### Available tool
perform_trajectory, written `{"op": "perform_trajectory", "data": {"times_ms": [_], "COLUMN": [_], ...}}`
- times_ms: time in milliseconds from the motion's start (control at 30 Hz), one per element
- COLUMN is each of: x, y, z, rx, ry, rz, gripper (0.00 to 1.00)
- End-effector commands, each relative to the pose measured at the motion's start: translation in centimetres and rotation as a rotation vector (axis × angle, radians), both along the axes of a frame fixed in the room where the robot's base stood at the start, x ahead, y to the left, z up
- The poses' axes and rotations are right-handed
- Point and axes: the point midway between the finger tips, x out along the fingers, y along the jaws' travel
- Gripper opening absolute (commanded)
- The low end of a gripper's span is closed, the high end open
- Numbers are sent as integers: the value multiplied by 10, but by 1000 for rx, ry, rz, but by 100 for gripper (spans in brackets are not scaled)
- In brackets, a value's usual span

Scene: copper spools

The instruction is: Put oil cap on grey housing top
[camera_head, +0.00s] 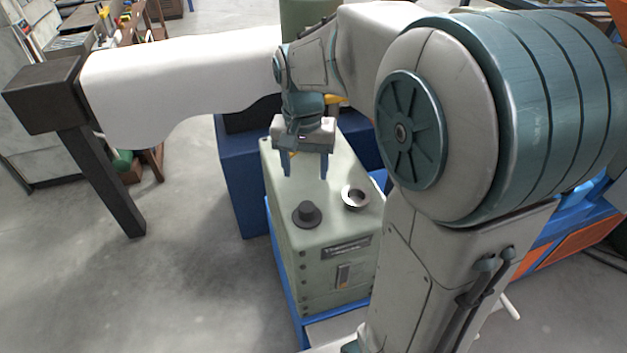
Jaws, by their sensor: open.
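The grey-green housing (333,228) is a tall box with a flat top and a dark label on its front face. A black round cap with a raised knob, which looks like the oil cap (307,215), sits upright on the top near the front left. A light metal ring with a dark opening (355,197) is on the top to the right of the cap, apart from it. My gripper (305,174) is open and empty, fingers pointing down, above the housing top and behind the cap. Its height above the top is hard to tell.
Blue structures (240,190) stand behind and left of the housing. A white horizontal body with a dark block and post (100,180) extends at the left. My large arm links cover the right side. Grey floor (190,260) is clear at the left.

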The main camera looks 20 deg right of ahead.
Motion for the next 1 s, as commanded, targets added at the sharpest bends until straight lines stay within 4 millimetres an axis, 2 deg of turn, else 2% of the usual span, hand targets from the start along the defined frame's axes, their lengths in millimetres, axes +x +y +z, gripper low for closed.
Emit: {"op": "perform_trajectory", "data": {"times_ms": [233, 400, 500, 700, 1000], "x": [-63, -107, -125, -140, -140], "y": [-2, -2, -2, -3, -3], "z": [8, 1, -5, -11, -11], "rx": [11, -10, -27, -44, -44], "ry": [-110, -190, -221, -249, -249], "rz": [185, 330, 390, 446, 448], "gripper": [56, 56, 56, 56, 56]}}
